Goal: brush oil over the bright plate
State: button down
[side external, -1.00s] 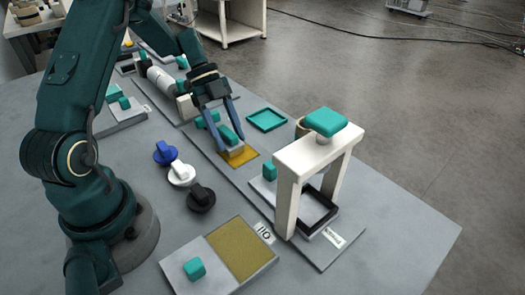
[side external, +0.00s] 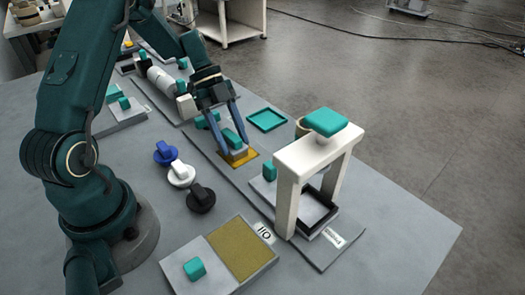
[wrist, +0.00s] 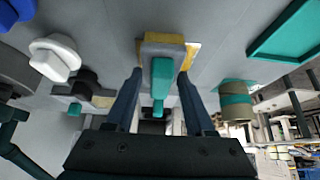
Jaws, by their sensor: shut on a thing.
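My gripper (side external: 232,148) is shut on a grey block with a teal handle (side external: 234,140), which looks like the brush. In the wrist view the teal handle (wrist: 161,78) sits between my two fingers, with the grey block (wrist: 163,42) beyond their tips. The block is on or just above the bright yellow plate (side external: 250,157) and hides most of it. In the wrist view a shiny strip of the plate (wrist: 193,52) shows beside the block. Whether the block touches the plate is hard to tell.
The oil tray (side external: 240,248), labelled OIL, lies at the front. A white press frame (side external: 290,190) with a teal top stands right of the plate. Blue, white (side external: 181,173) and black knobs are to the left. An empty teal tray (side external: 267,120) lies behind.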

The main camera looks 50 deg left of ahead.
jog(key=shift+d, duration=2.65)
jog(key=shift+w, duration=0.15)
jog(key=shift+w, duration=0.1)
jog(key=shift+w+a+r, duration=0.1)
jog(key=shift+w+a, duration=0.05)
jog(key=shift+w, duration=0.25)
jog(key=shift+s+a, duration=0.1)
jog(key=shift+a, duration=2.55)
jog(key=shift+a, duration=1.15)
jog(key=shift+d, duration=0.3)
jog(key=shift+d, duration=1.2)
